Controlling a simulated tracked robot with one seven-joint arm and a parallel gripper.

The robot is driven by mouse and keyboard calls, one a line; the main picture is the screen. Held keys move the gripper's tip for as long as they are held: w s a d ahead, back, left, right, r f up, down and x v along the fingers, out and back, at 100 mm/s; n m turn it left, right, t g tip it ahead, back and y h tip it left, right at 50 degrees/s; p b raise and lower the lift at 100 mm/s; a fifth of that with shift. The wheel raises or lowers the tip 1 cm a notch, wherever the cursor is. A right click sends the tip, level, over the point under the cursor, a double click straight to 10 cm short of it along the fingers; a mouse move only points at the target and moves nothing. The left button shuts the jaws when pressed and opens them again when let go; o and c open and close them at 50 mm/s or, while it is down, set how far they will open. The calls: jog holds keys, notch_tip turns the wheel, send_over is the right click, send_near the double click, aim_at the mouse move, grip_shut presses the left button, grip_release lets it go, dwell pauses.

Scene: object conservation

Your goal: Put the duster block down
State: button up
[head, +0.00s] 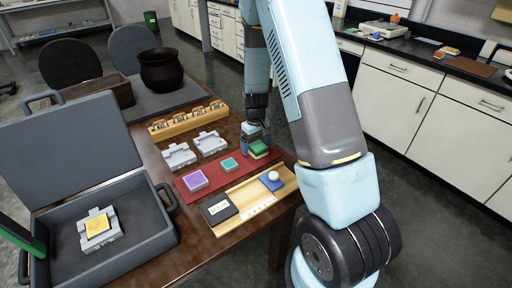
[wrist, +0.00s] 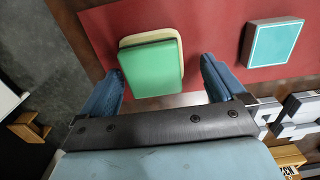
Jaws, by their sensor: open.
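A green block with a cream layer, which looks like the duster block (head: 259,147), rests at the right end of the red mat (head: 226,186). It also shows in the wrist view (wrist: 150,68), lying between my fingers. My gripper (wrist: 163,72) is open, with one finger on each side of the block and gaps visible. In the head view my gripper (head: 254,143) is low over the mat at the block.
A teal block (head: 229,164) and a purple block (head: 195,181) sit on the mat. Grey fixtures (head: 209,143) and a wooden rack (head: 187,121) stand behind. A wooden tray (head: 245,205) lies in front. An open grey case (head: 75,262) is at left.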

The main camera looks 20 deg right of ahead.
notch_tip(320, 180, up, 11)
notch_tip(320, 180, up, 13)
jog(key=m+t, duration=0.1)
jog(key=t, duration=0.1)
send_over(257, 144)
jog(key=s, duration=0.6)
jog(key=s+r+m+t, duration=0.1)
jog(key=s+r+t, duration=0.1)
jog(key=s+r, duration=0.5)
jog(key=s+r+m+t, duration=0.1)
jog(key=s+r, duration=0.5)
jog(key=s, duration=1)
jog(key=shift+s+a+r+m+t, duration=0.2)
jog(key=shift+a+r+m+t, duration=0.1)
jog(key=shift+r+t, duration=0.1)
